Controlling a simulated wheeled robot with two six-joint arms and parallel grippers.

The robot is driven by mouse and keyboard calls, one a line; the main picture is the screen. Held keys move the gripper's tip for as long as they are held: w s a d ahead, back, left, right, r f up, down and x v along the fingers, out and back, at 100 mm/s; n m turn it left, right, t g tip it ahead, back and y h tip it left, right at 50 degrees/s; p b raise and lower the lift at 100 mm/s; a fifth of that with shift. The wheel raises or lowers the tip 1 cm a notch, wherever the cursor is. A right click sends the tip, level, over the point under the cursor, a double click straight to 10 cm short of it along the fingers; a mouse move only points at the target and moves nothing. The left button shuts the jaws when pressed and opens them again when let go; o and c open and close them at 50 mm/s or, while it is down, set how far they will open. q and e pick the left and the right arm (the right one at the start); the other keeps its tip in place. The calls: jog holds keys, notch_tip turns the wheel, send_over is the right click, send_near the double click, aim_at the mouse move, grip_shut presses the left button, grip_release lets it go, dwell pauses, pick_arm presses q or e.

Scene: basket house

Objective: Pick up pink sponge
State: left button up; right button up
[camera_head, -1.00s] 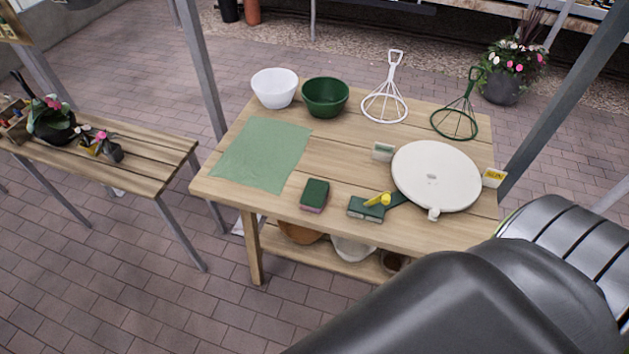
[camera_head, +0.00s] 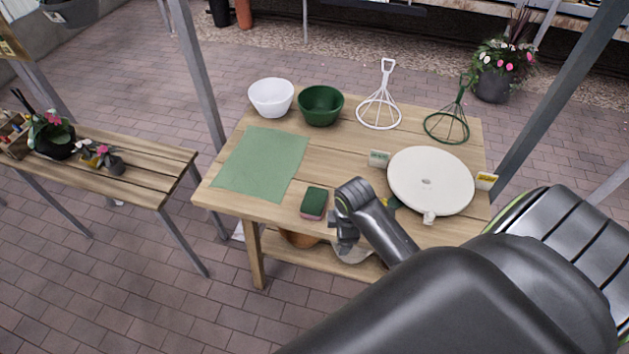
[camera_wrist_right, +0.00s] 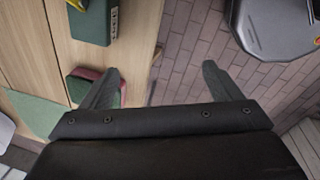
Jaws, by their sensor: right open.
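The pink sponge (camera_head: 314,203), pink below with a dark green top, lies on the wooden table near its front edge. My right gripper (camera_head: 345,243) is just right of it and slightly nearer the front edge, apart from it in the head view. In the right wrist view my right gripper (camera_wrist_right: 160,72) is open with nothing between its fingers. There the pink sponge (camera_wrist_right: 80,86) shows at the left, partly hidden behind the left finger. My left gripper is not in view.
A green-topped block (camera_wrist_right: 92,22) lies beside the sponge, mostly hidden by my arm in the head view. A green mat (camera_head: 262,163), a white bowl (camera_head: 271,98), a green bowl (camera_head: 321,106) and a round white disc (camera_head: 430,180) are on the table (camera_head: 335,160).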

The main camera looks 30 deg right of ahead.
jog(key=w+d+r+n+g, duration=0.1)
jog(key=w+r+n+g, duration=0.1)
jog(key=w+r+n, duration=1.15)
jog(key=b, duration=1.2)
send_over(314, 200)
jog(key=shift+n+y, duration=0.3)
jog(key=shift+n, duration=0.15)
jog(key=f, duration=1.1)
jog(key=shift+w+d+f, duration=0.15)
jog(key=shift+d+f, duration=0.05)
jog(key=shift+f, duration=0.2)
jog(key=f, duration=0.3)
jog(key=shift+s+a+f+p, duration=0.15)
jog(key=shift+s+f+p, duration=0.05)
jog(key=shift+f+p, duration=0.2)
jog(key=shift+f, duration=0.65)
jog(key=c, duration=1.2)
jog(key=shift+o, duration=0.2)
